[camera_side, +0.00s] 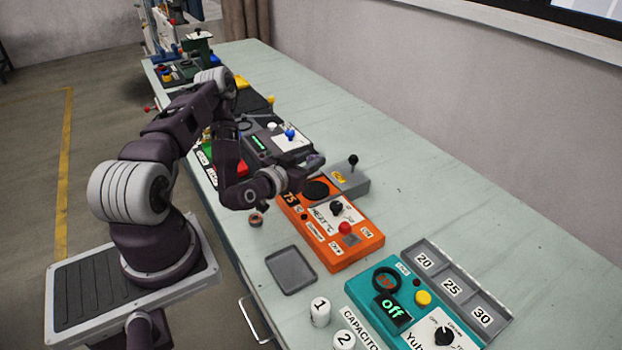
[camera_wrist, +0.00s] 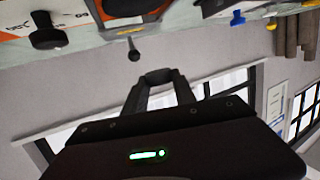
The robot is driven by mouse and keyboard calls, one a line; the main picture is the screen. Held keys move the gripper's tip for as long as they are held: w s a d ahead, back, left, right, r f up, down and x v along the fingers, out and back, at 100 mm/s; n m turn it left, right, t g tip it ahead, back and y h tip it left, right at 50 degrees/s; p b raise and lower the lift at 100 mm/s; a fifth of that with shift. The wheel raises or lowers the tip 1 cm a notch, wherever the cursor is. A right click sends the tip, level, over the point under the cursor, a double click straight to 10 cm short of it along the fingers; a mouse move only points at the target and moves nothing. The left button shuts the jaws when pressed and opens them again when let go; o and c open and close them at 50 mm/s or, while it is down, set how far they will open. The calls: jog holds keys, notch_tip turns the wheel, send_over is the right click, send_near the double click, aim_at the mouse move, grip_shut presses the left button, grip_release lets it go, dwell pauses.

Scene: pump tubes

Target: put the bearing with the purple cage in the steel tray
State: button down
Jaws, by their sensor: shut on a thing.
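The steel tray (camera_side: 290,271) is a shallow grey tray with nothing in it, near the front edge of the bench. My gripper (camera_side: 312,166) is raised above the bench, beyond the orange heater box and away from the tray. In the wrist view my gripper (camera_wrist: 158,77) is shut on a small dark grey piece between the fingertips. It may be a bearing, but no purple cage shows. A small brownish ring-like part (camera_side: 256,219) lies on the bench behind the tray; its cage colour is too small to tell.
The orange heater box (camera_side: 330,240) stands right of the tray, with a grey lever box (camera_side: 350,180) behind it. A teal capacitor box (camera_side: 392,300), a numbered grey bin (camera_side: 452,286) and white numbered jars (camera_side: 320,310) are nearer.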

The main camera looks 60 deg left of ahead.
jog(key=d+r+m+g+h, duration=0.1)
jog(key=d+r+m+h, duration=0.4)
jog(key=d+h, duration=0.3)
jog(key=d+r+m+h, duration=0.5)
jog(key=d+h, duration=0.1)
jog(key=d, duration=0.4)
jog(key=n+t+y, duration=0.1)
jog(key=n+y, duration=0.9)
jog(key=y, duration=0.4)
send_over(310, 191)
notch_tip(310, 191, down, 9)
jog(key=shift+r, duration=0.2)
notch_tip(310, 191, down, 10)
jog(key=shift+r, duration=0.2)
jog(key=shift+f, duration=0.1)
